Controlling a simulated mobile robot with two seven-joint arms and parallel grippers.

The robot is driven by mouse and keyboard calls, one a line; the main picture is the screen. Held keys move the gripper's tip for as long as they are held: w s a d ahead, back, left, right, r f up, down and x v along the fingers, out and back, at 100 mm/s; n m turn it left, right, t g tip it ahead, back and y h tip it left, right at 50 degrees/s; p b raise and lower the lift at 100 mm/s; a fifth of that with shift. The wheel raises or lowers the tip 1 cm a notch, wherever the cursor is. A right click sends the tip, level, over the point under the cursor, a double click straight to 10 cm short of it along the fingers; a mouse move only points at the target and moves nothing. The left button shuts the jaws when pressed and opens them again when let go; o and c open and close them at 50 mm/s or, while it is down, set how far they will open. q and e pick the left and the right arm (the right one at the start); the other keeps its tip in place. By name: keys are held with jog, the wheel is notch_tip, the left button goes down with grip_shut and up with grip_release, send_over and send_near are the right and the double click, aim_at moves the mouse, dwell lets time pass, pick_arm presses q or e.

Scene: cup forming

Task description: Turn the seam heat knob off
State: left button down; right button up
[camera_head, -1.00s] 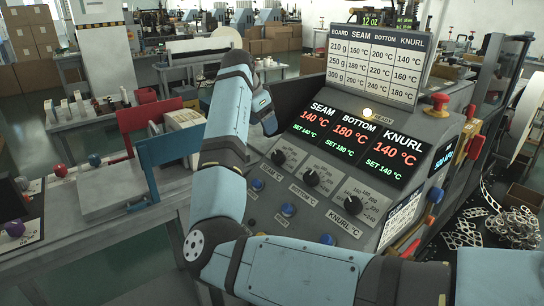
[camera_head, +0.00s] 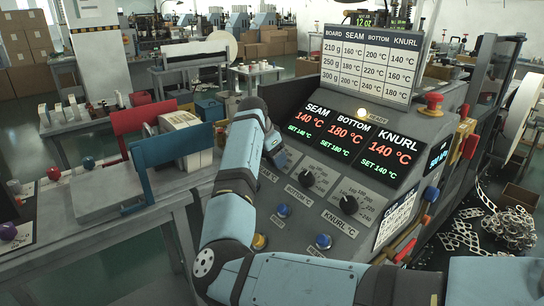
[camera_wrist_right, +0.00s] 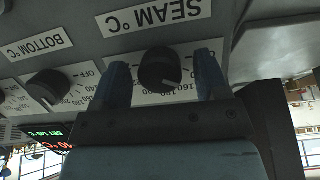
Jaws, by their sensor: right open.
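The seam heat knob (camera_wrist_right: 160,68) is a black dial on a white scale under the upside-down SEAM °C label (camera_wrist_right: 160,14) in the right wrist view. A light mark on it points toward the numbers. My right gripper (camera_wrist_right: 163,75) is open, with one blue-grey finger on each side of the knob and gaps visible. In the head view my right gripper (camera_head: 276,155) is at the panel's left side and hides the seam knob. The seam display (camera_head: 310,116) reads 140 °C, set 140 °C. My left gripper is not in view.
The bottom knob (camera_head: 305,179) and knurl knob (camera_head: 348,204) sit to the right on the same panel. Blue push buttons (camera_head: 283,211) lie below. A red emergency button (camera_head: 433,101) is at the upper right.

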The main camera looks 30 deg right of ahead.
jog(key=shift+c, duration=0.4)
jog(key=c, duration=0.8)
jog(key=p, duration=0.2)
jog(key=shift+r+n+p, duration=0.25)
jog(key=shift+n+p, duration=0.05)
jog(key=shift+c, duration=0.2)
jog(key=n+p, duration=0.1)
jog(key=p, duration=0.2)
jog(key=shift+r, duration=0.2)
jog(key=n+p, duration=0.2)
jog(key=p, duration=0.2)
jog(key=shift+f+g, duration=0.1)
jog(key=shift+g, duration=0.3)
jog(key=shift+n+p, duration=0.3)
jog(key=shift+p, duration=0.45)
jog(key=shift+f+n+h+p, duration=0.2)
jog(key=shift+n+h+p, duration=0.15)
jog(key=shift+p, duration=0.35)
pick_arm(q)
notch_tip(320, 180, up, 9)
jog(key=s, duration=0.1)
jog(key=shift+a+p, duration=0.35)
jog(key=shift+p, duration=0.05)
pick_arm(e)
jog(key=shift+f+n, duration=0.2)
jog(key=shift+n, duration=0.15)
